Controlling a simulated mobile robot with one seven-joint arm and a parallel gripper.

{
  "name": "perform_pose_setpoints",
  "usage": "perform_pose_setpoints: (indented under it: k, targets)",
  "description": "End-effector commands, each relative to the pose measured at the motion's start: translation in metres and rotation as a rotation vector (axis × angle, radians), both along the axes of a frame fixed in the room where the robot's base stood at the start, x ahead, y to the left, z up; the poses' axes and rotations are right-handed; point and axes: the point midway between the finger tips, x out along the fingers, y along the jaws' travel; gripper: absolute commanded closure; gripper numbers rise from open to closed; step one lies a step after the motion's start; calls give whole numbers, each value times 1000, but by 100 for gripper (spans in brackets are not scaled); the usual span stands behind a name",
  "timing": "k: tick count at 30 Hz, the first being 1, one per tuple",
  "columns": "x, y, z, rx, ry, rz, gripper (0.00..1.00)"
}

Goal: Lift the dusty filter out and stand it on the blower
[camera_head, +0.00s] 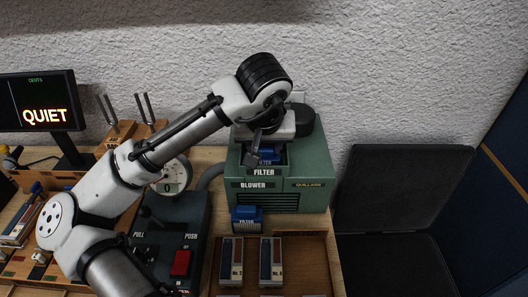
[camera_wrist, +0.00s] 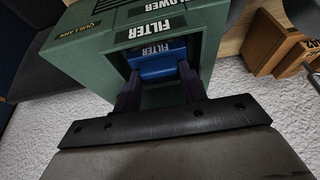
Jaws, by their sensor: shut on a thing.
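My gripper (camera_wrist: 158,80) is shut on this filter, one dark finger on each side. In the head view my gripper (camera_head: 256,154) comes down over the slot and partly hides the filter. A second blue filter (camera_head: 247,219) stands in front of the blower.
A dark control box (camera_head: 190,235) with a red switch and a round gauge (camera_head: 174,177) stand to the left. A black open case (camera_head: 395,220) is at the right. The wall is close behind.

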Motion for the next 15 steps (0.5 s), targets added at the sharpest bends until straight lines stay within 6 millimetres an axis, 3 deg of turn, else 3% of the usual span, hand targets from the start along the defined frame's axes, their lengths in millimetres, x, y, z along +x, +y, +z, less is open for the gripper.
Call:
perform_pose_setpoints:
  k: [15]
  targets:
    - [0,0,111,3,-4,3,75]
